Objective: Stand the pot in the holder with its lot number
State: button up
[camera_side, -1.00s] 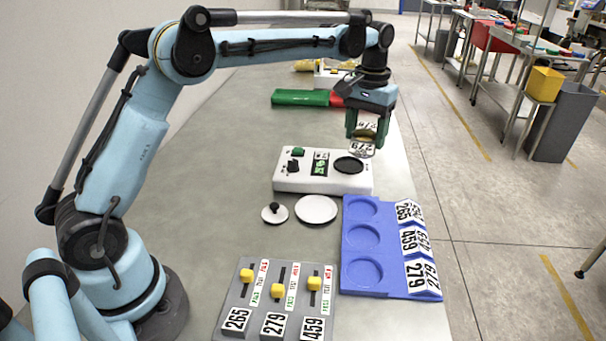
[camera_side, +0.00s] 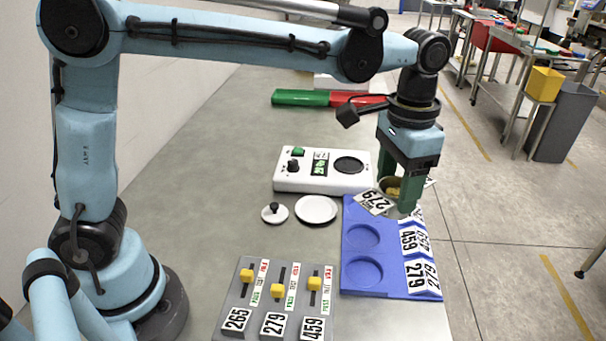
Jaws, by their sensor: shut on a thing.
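My gripper (camera_side: 397,187) is shut on the pot (camera_side: 391,184), a small clear vessel with yellow contents and a 279 label (camera_side: 373,201). They are over the far end of the blue holder tray (camera_side: 391,232), at the recess with the 265 card, which is mostly hidden by the gripper and pot. The label leans; whether the pot touches the tray I cannot tell. The middle recess (camera_side: 363,236) by the 459 card (camera_side: 411,240) and the near recess (camera_side: 362,272) by the 279 card (camera_side: 416,273) are empty.
A white scale (camera_side: 323,171) stands behind a knobbed disc (camera_side: 275,213) and a white plate (camera_side: 317,209). A grey slider panel (camera_side: 250,292) with 265, 279 and 459 labels is at the front. Green (camera_side: 303,98) and red (camera_side: 357,100) blocks lie further back.

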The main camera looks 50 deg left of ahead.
jog(key=s+d+f+m, duration=0.1)
jog(key=s+d+m, duration=0.25)
jog(key=s, duration=0.35)
jog(key=s+d+f+m, duration=0.2)
jog(key=s+d+m, duration=0.1)
jog(key=s+m, duration=0.3)
jog(key=shift+n, duration=0.65)
jog(key=w+a+f, duration=0.4)
jog(key=w, duration=0.1)
jog(key=w+a+f, duration=0.2)
jog(key=w, duration=0.1)
jog(key=shift+w+a+f, duration=0.25)
jog(key=shift+a+f, duration=0.1)
jog(key=shift+f, duration=2)
jog(key=shift+f, duration=0.15)
jog(key=o, duration=1.2)
